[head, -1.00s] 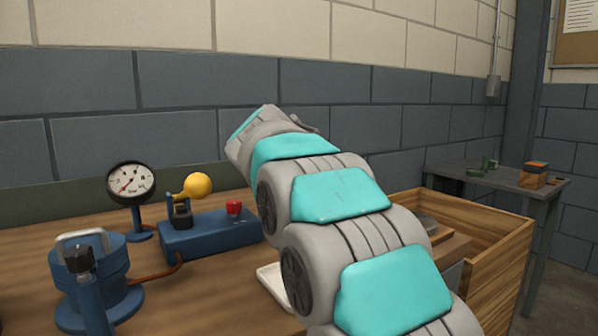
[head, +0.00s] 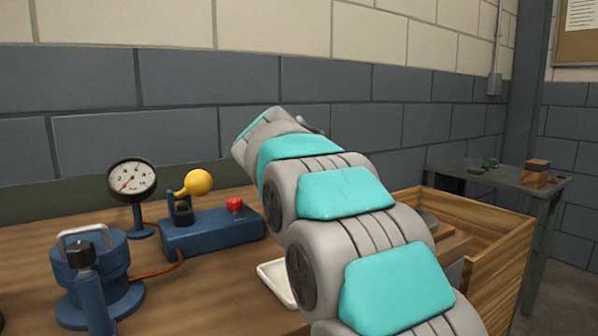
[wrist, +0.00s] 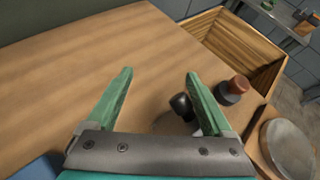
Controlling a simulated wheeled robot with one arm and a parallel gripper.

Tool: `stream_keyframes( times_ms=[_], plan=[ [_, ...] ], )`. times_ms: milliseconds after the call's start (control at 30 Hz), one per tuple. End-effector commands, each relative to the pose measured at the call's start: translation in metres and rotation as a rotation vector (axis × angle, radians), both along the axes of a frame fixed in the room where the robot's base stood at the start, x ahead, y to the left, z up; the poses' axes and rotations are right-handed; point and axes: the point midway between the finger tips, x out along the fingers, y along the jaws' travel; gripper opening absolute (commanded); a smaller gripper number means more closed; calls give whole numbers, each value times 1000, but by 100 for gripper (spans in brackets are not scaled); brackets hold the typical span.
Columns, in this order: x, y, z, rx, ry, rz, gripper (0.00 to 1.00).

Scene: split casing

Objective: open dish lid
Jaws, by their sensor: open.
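My gripper (wrist: 160,73) is open in the wrist view, its two green fingers spread above the wooden table with nothing held between them. A black knob (wrist: 181,106) shows beyond the palm, close to the right finger and partly hidden by it. What the knob sits on is hard to make out, so I cannot tell whether it belongs to the dish lid. A round grey disc-like thing (wrist: 288,148) is at the lower right of the wrist view; I cannot tell if it is the dish. In the head view my arm hides the gripper.
A dark round piece with a brown-red top (wrist: 236,89) stands right of the fingers. A wooden crate (head: 497,255) is at the right. A blue pot-like casing (head: 98,270), a gauge (head: 131,180), a blue box (head: 213,235) and a white tray (head: 277,283) are left of my arm.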

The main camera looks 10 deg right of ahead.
Motion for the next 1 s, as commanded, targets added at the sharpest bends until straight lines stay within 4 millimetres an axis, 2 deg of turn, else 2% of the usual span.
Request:
stream_keyframes(
  times_ms=[33,333,367,433,1000],
  plan=[
    [2,5,-12,10,17,4,56],
    [2,9,-2,8,-1,12,56],
    [2,5,-8,9,11,6,56],
    [2,6,-7,8,10,6,56],
    [-2,29,27,5,-3,11,56]
  ],
)
